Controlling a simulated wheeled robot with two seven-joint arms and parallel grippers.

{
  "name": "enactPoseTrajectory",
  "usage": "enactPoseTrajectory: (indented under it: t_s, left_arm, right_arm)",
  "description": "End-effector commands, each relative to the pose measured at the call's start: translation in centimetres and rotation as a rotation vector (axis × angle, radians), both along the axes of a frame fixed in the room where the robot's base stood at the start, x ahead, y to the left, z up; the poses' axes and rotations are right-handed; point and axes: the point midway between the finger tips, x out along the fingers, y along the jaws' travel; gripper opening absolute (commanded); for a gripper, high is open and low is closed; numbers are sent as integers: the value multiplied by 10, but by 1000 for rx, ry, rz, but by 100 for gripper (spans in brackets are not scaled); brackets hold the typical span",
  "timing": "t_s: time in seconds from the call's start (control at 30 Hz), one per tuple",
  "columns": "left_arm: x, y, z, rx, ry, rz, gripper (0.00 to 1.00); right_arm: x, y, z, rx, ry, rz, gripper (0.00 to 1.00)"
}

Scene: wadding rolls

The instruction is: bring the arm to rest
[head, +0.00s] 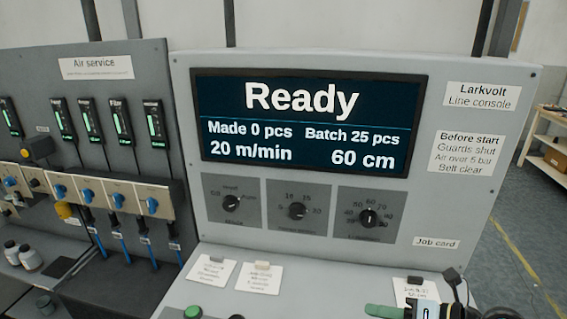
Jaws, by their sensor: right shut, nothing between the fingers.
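My right gripper (384,311) shows at the bottom edge, low on the right side of the console. Its green fingers are shut with nothing between them, and part of my right arm shows beside it. The rest of that arm is cut off by the frame. The gripper is in front of the console's lower ledge, below a small card; I cannot tell whether it touches anything. The line console (460,190) has a lit screen (310,120) reading "Ready", "Made 0 pcs", "Batch 25 pcs", "20 m/min" and "60 cm". My left gripper is out of view.
Three black knobs (297,211) sit below the screen. A green button (193,313) and cards (259,277) are on the ledge. The air service panel (120,70) with gauges and blue knobs stands at the left. Open floor (520,225) and a shelf (546,140) lie at the right.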

Motion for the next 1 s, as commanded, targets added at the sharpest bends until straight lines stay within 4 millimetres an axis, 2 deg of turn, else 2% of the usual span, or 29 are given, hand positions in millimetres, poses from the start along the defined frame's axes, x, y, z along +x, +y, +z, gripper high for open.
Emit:
enactPoseTrajectory:
  t_s: [0.03, 0.07, 0.17, 0.27, 0.37, 0.47, 0.53, 0.63, 0.7, 0.8, 1.0]
  left_arm:
    - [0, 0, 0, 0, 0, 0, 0]
    - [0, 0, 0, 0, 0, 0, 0]
    - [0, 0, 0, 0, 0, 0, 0]
    - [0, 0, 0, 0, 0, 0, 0]
    - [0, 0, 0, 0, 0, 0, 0]
    - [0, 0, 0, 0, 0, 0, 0]
    - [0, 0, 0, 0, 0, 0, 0]
    - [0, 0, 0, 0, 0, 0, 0]
    - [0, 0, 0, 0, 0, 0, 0]
    - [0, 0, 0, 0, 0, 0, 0]
    - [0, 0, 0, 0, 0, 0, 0]
  right_arm:
    - [0, 16, 18, 153, -15, -50, 0]
    - [2, 22, 30, 249, -23, -92, 0]
    - [9, 24, 65, 548, -32, -262, 0]
    - [16, 6, 84, 812, -3, -475, 0]
    - [18, -23, 83, 1036, 64, -723, 0]
    - [11, -52, 61, 1211, 175, -997, 0]
    - [-2, -69, 35, 1300, 280, -1195, 0]
    - [-30, -80, -7, 1373, 465, -1475, 0]
    - [-54, -81, -34, 1385, 601, -1645, 0]
    - [-88, -72, -64, 1364, 787, -1833, 0]
    - [-150, -44, -99, 1255, 1122, -2083, 0]
